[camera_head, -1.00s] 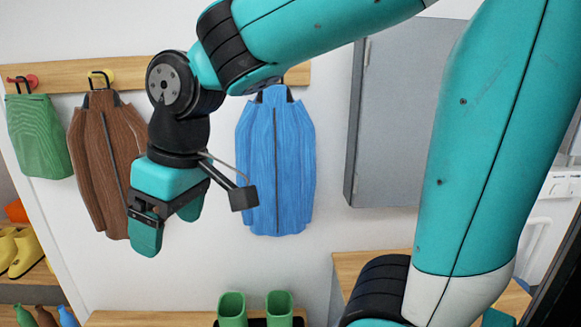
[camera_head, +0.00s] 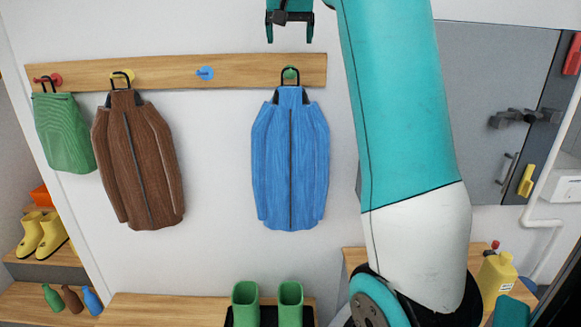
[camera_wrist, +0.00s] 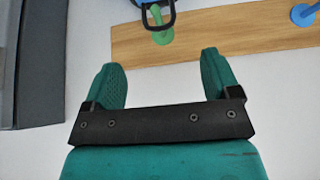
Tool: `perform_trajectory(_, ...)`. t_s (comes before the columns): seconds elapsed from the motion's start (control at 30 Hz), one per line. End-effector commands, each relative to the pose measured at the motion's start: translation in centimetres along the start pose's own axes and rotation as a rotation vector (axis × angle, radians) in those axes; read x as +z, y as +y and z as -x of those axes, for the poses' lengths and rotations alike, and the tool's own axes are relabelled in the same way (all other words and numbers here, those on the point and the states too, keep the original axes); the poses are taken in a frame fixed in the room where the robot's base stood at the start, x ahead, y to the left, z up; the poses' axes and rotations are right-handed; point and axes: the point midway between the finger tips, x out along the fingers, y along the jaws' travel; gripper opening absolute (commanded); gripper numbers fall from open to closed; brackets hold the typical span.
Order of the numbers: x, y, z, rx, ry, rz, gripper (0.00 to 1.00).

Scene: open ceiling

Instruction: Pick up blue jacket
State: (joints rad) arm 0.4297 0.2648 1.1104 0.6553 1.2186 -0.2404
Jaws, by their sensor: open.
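The blue jacket (camera_head: 270,165) hangs by a black loop from the green hook (camera_head: 290,73) on the wooden wall rail in the head view. My gripper (camera_head: 290,39) is at the top edge of that view, above the jacket and the hook in the picture, fingers pointing down. The wrist view shows my gripper (camera_wrist: 158,60) with its two teal fingers wide apart and nothing between them. Beyond the fingertips, the green hook (camera_wrist: 158,32) and the black loop (camera_wrist: 173,14) show near the top; almost all of the jacket is out of that view.
A brown jacket (camera_head: 137,165) and a green cloth item (camera_head: 65,132) hang to the left on the rail (camera_head: 245,72). The blue hook (camera_head: 205,73) is empty. Green boots (camera_head: 246,303) stand below the blue jacket. A grey cabinet (camera_head: 475,90) is at the right.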

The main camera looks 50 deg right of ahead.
Motion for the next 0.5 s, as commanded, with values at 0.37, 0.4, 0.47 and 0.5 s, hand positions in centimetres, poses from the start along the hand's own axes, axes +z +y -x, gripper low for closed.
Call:
perform_trajectory(0.37, 0.1, 0.0, -6.1, 0.0, -0.001, 0.0, 0.82)
perform_trajectory(0.4, 0.1, 0.0, -6.3, -0.001, -0.001, 0.001, 0.82)
perform_trajectory(0.47, 0.1, 0.0, -6.7, 0.0, -0.001, 0.002, 0.82)
perform_trajectory(0.5, 0.1, 0.1, -7.1, 0.001, -0.002, 0.001, 0.82)
